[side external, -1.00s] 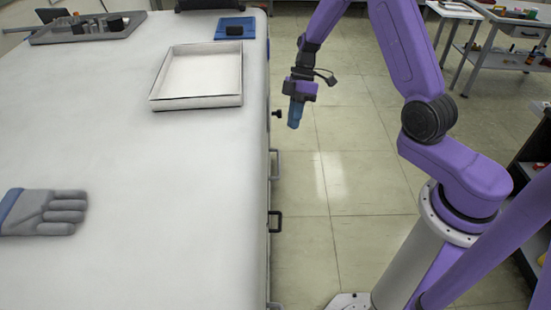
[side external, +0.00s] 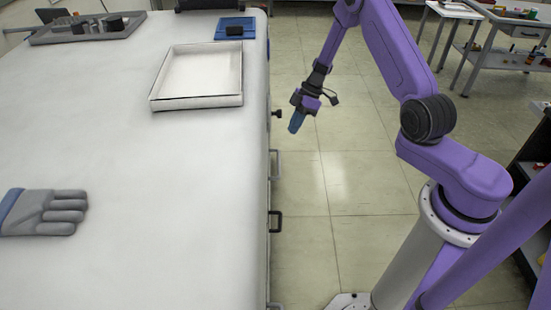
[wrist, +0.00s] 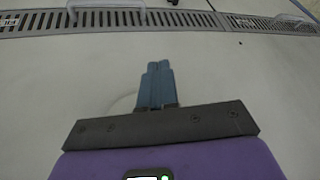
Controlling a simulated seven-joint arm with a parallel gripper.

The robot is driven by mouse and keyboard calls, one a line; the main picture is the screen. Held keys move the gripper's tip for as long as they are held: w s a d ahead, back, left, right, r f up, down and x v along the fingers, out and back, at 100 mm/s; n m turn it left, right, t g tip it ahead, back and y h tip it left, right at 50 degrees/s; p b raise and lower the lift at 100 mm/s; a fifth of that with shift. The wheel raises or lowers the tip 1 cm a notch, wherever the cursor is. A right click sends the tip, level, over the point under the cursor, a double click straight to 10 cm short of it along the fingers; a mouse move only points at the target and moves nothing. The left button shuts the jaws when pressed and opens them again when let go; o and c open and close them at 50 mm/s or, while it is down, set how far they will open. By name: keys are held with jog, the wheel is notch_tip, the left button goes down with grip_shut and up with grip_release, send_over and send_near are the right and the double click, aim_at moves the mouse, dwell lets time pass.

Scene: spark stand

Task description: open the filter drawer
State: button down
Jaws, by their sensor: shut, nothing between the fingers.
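The side of the white bench shows edge-on in the side view, with a grey bar handle (side external: 276,164) and a dark bar handle (side external: 276,221) standing out from it. I cannot tell which one belongs to the filter drawer. My gripper (side external: 294,126) hangs beside the bench, right of a dark knob (side external: 277,114), tilted with its blue fingertips toward the bench. The fingers are shut and empty, apart from both handles. In the wrist view the shut blue fingers (wrist: 157,72) point at a pale surface. A pale bar handle (wrist: 105,4) is cut off at the top edge.
A long dark slotted grille (wrist: 190,18) crosses the top of the wrist view. On the bench are a shallow white tray (side external: 155,104), a grey glove (side external: 52,212) and a blue pad (side external: 222,28).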

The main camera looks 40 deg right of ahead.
jog(key=w+f+m+t+h, duration=0.1)
jog(key=w+f, duration=0.3)
jog(key=f, duration=0.6)
jog(key=w+f+m+t+h, duration=0.1)
jog(key=w+f, duration=0.3)
jog(key=f, duration=0.5)
jog(key=shift+a+f+m+h, duration=0.35)
jog(key=shift+f+m+h, duration=0.05)
jog(key=shift+m, duration=0.4)
jog(key=shift+s, duration=0.1)
jog(key=s+d, duration=2)
jog(key=shift+s+d, duration=0.1)
jog(key=shift+r, duration=0.1)
